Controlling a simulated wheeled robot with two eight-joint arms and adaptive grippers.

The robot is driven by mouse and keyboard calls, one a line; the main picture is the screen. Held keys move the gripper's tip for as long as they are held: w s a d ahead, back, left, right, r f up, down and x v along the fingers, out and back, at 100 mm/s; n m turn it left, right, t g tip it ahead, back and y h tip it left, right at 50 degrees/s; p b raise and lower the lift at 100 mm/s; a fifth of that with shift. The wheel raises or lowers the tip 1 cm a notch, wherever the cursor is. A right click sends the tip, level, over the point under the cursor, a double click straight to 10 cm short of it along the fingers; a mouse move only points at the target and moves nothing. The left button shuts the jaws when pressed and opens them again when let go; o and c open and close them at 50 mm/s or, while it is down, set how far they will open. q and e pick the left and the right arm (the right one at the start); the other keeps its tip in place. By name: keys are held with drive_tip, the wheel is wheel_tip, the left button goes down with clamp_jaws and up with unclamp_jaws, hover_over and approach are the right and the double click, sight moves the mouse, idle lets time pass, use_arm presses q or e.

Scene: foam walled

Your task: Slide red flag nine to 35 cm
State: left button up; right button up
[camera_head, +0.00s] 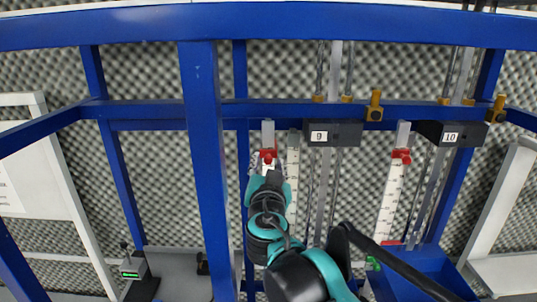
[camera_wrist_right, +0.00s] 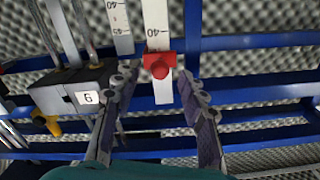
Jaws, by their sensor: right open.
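Red flag nine (camera_head: 268,155) sits on a white graduated scale left of the box marked 9 (camera_head: 320,136). In the right wrist view the red flag (camera_wrist_right: 158,66) is clamped across the white scale (camera_wrist_right: 156,22), close beside a printed 40; its exact reading is unclear. My right gripper (camera_head: 268,172) is at the flag in the head view. In the right wrist view its two fingers (camera_wrist_right: 160,98) are spread, one on each side of the scale's lower end, with the flag between and just beyond the tips. My left gripper is out of view.
Blue frame bars (camera_head: 200,160) stand left of my right arm. A second white scale (camera_head: 292,185) hangs close to the right. Another red flag (camera_head: 402,156) is beside the box marked 10 (camera_head: 450,134). Foam walls lie behind.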

sight(268, 161)
drive_tip(key=w, duration=0.3)
drive_tip(key=shift+w, duration=0.1)
drive_tip(key=shift+s, duration=0.25)
clamp_jaws()
wheel_tip(268, 161, down, 10)
drive_tip(key=b, duration=0.6)
unclamp_jaws()
drive_tip(key=shift+w, duration=0.1)
